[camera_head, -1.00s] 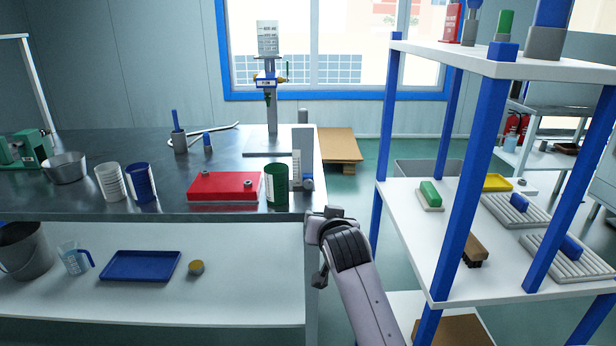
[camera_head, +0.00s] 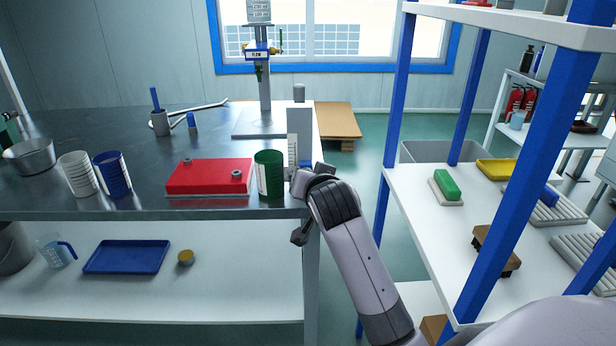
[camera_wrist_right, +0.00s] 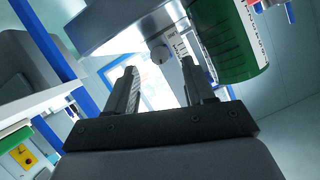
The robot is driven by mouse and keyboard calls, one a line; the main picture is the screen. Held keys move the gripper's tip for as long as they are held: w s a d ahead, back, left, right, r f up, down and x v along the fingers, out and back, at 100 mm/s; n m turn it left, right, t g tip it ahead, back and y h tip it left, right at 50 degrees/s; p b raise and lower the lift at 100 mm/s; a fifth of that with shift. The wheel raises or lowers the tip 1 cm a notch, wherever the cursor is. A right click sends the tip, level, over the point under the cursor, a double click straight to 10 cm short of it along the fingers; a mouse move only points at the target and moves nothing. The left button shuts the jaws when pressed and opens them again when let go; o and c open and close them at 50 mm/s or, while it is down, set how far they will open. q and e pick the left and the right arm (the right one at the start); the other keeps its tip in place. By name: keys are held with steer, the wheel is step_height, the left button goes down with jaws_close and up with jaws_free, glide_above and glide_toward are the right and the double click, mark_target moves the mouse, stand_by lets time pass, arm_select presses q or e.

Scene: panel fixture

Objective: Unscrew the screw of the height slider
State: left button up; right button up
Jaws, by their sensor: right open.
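The height slider is a grey upright post (camera_head: 299,93) with a white scale plate (camera_head: 292,152) at the right front corner of the steel table. Its screw is largely hidden behind my right arm in the head view. In the right wrist view a small round grey knob (camera_wrist_right: 159,54), apparently the screw, shows beside the scale, beyond and between the fingertips. My right gripper (camera_wrist_right: 160,80) is open and empty, with the knob apart from both fingers. My left gripper is out of view.
A green cup (camera_head: 269,175) stands close left of the slider and also shows in the wrist view (camera_wrist_right: 232,45). A red block (camera_head: 208,176) lies left of it. A blue-posted shelf (camera_head: 420,215) stands right of my arm. Open floor lies between.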

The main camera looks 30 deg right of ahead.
steer(key=shift+x, duration=2)
jaws_close()
